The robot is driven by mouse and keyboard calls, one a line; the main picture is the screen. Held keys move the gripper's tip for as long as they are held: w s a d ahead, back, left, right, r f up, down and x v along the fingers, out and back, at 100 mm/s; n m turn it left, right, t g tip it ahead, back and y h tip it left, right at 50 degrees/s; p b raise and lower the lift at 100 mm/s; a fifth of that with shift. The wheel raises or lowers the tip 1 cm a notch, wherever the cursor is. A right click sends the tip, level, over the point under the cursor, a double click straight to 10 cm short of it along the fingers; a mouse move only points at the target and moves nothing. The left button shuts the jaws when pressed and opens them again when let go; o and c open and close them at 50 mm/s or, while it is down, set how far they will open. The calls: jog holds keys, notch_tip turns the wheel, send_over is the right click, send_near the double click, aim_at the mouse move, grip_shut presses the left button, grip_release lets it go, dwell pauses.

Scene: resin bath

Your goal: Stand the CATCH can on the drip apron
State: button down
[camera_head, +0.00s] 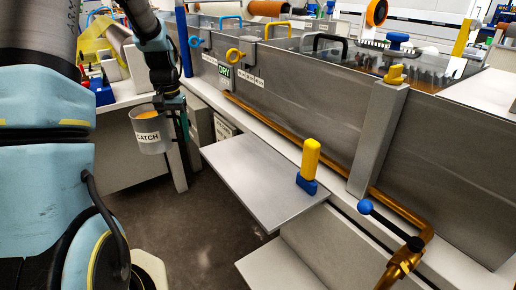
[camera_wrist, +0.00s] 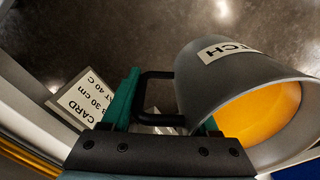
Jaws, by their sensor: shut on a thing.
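The CATCH can (camera_head: 152,131) is a grey cup with a white label and an orange inside, held in the air at the left in the head view. My gripper (camera_head: 180,117) is at its right side. In the wrist view the can (camera_wrist: 235,85) fills the right side, and its black handle (camera_wrist: 152,74) runs between my teal fingers, which are shut on it; the can body partly hides one finger. The drip apron, seemingly the flat grey plate (camera_head: 245,170), juts out below the tank wall, right of the can and apart from it.
A yellow and blue upright piece (camera_head: 309,165) stands at the plate's right edge. A brass pipe with a blue-knobbed lever (camera_head: 385,222) is at the right. The long grey tank (camera_head: 300,105) stands behind. A white bench (camera_head: 130,95) is at the left. The plate's left part is clear.

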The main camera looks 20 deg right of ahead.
jog(key=s+d+r+m+p, duration=0.5)
jog(key=s+d+r+p, duration=0.3)
jog(key=s+d+r, duration=0.3)
notch_tip(320, 180, up, 5)
jog(key=m+p, duration=0.6)
jog(key=p, duration=0.2)
send_over(255, 166)
jog(key=shift+f+p, duration=0.75)
jog(key=shift+f, duration=3.95)
jog(key=shift+f, duration=0.2)
jog(key=shift+c, duration=0.7)
grip_release()
jog(key=shift+r, duration=0.15)
